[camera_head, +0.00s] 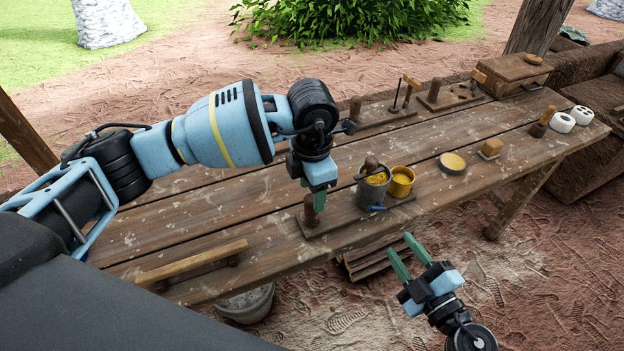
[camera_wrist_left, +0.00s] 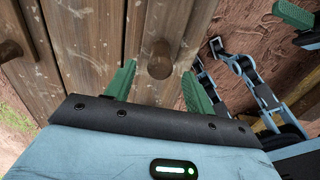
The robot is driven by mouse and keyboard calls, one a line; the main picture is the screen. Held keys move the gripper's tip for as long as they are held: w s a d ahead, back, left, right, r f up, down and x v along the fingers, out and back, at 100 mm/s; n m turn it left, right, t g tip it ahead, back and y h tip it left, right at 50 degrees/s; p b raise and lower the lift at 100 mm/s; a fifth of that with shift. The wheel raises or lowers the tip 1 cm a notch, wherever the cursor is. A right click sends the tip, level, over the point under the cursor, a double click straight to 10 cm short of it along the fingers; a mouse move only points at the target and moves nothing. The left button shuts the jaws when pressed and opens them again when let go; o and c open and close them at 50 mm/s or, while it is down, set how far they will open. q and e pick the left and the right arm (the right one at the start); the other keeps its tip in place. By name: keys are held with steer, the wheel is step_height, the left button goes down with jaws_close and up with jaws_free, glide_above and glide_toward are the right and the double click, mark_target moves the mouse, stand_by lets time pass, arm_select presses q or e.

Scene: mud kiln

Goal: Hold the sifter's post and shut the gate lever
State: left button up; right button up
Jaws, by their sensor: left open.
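The sifter's short wooden post (camera_head: 310,216) stands upright on a low board (camera_head: 340,222) at the table's front edge. My left gripper (camera_head: 316,196) points down over the post, open. In the left wrist view the post (camera_wrist_left: 158,62) shows between the spread green fingers of my left gripper (camera_wrist_left: 159,69), with room on both sides. The grey sifter pot (camera_head: 371,195) with yellow matter in it stands on the same board, right of the post. A blue lever (camera_head: 376,208) sticks out at its front. My right gripper (camera_head: 408,252) is open and empty, in front of the table.
A yellow cup (camera_head: 401,182) stands right of the pot. A round yellow-topped dish (camera_head: 452,162) and a wooden block (camera_head: 491,148) lie further right. A wooden bar (camera_head: 192,262) is at the front left, and a bucket (camera_head: 247,304) stands below the table.

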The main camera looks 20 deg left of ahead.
mark_target(312, 197)
arm_select(q)
steer(key=shift+f, duration=2.75)
jaws_close()
